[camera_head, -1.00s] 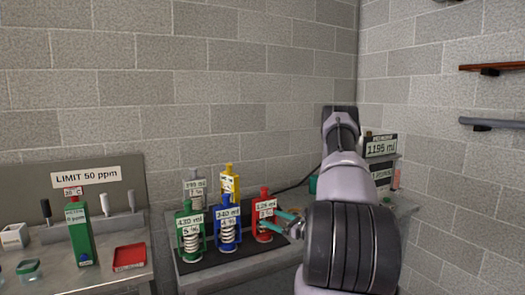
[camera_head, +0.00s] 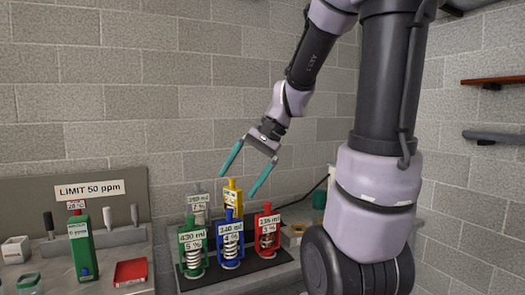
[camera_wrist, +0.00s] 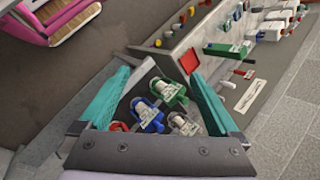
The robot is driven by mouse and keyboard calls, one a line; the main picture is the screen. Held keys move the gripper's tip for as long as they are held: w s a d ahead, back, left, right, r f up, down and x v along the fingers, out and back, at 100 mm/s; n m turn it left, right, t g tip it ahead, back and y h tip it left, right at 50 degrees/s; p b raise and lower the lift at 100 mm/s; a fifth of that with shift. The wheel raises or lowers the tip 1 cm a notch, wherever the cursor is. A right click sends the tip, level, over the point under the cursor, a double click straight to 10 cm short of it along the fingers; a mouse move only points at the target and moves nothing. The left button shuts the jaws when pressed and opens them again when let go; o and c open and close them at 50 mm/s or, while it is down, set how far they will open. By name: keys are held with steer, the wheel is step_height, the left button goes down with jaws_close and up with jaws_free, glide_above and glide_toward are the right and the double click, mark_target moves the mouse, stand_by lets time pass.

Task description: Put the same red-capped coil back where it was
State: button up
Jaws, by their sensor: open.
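The red-capped coil (camera_head: 268,234) stands upright in its red frame at the right end of the dark mat (camera_head: 238,276), with a white label on it. Only a small red part of it (camera_wrist: 118,127) shows in the wrist view, by the left finger. My gripper (camera_head: 238,185) is open and empty, up above the coil group, clear of the red coil. In the wrist view its teal fingers (camera_wrist: 163,72) are spread wide with the coils seen between and below them.
Beside the red coil stand a blue coil (camera_head: 230,240), a green coil (camera_head: 193,250), a yellow coil (camera_head: 233,195) and a grey coil (camera_head: 197,204). To the left are a green meter (camera_head: 82,248), a red tray (camera_head: 130,271) and a "LIMIT 50 ppm" sign (camera_head: 90,190).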

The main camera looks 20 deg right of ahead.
steer(key=s+d+r+n+t+h, duration=0.3)
steer(key=s+r+t+h, duration=0.1)
steer(key=s+r+t, duration=0.1)
step_height(320, 180, up, 2)
steer(key=shift+s+r, duration=0.2)
steer(key=shift+s, duration=0.4)
stand_by(0.8)
